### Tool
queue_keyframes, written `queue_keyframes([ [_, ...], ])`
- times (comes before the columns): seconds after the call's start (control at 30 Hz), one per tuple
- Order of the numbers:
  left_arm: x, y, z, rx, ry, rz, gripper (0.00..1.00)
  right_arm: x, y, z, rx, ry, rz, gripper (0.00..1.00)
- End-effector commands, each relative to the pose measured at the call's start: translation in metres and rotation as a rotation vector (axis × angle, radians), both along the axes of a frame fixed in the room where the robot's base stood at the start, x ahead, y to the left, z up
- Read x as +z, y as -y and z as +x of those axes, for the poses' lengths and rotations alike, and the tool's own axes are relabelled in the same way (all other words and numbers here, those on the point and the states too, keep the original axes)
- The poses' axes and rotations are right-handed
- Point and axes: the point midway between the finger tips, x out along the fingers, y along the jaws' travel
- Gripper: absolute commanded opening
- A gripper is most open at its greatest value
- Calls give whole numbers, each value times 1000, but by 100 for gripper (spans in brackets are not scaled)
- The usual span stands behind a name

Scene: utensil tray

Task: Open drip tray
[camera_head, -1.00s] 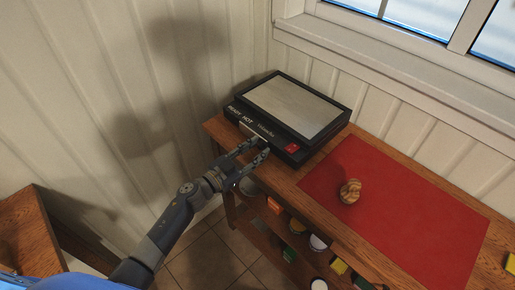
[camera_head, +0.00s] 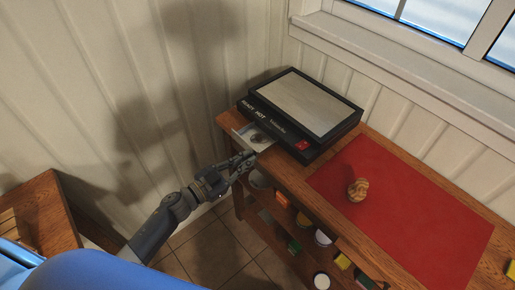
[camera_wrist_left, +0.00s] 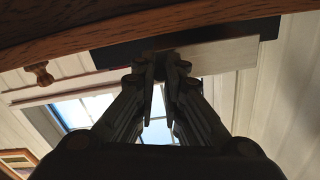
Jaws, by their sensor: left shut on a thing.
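The black griddle (camera_head: 302,112) with a grey top plate stands on the wooden counter by the wall. Its pale drip tray (camera_head: 253,137) sticks out from the front, partly open, with a small dark thing on it. My left gripper (camera_head: 246,158) is at the tray's front end, beyond the counter's edge, and is shut on it. In the left wrist view the fingers (camera_wrist_left: 161,62) are close together at the tray's pale front panel (camera_wrist_left: 225,57), seen from below. The exact contact is hidden. My right gripper is not in view.
A red mat (camera_head: 400,215) with a striped brown bun (camera_head: 357,189) covers the counter to the right. Shelves below hold several bowls and colored items. Another wooden table (camera_head: 42,222) stands at the left. The tiled floor in front of the counter is open.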

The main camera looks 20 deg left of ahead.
Motion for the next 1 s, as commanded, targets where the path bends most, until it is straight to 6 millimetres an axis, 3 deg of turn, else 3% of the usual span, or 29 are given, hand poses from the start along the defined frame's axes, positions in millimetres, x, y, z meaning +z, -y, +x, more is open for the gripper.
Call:
queue_keyframes([
  [0.37, 0, -5, -8, 1, 2, 0, 0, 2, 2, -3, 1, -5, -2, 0],
  [0.4, 0, -5, -8, 1, 2, 0, 12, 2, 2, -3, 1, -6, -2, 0],
  [0.5, 0, -5, -8, 1, 2, 0, 33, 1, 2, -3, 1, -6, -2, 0],
  [0.83, 1, -5, -8, 1, 2, 0, 33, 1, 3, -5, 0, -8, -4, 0],
  [1.0, -1, -14, -21, 1, -1, 3, 33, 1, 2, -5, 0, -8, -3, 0],
])
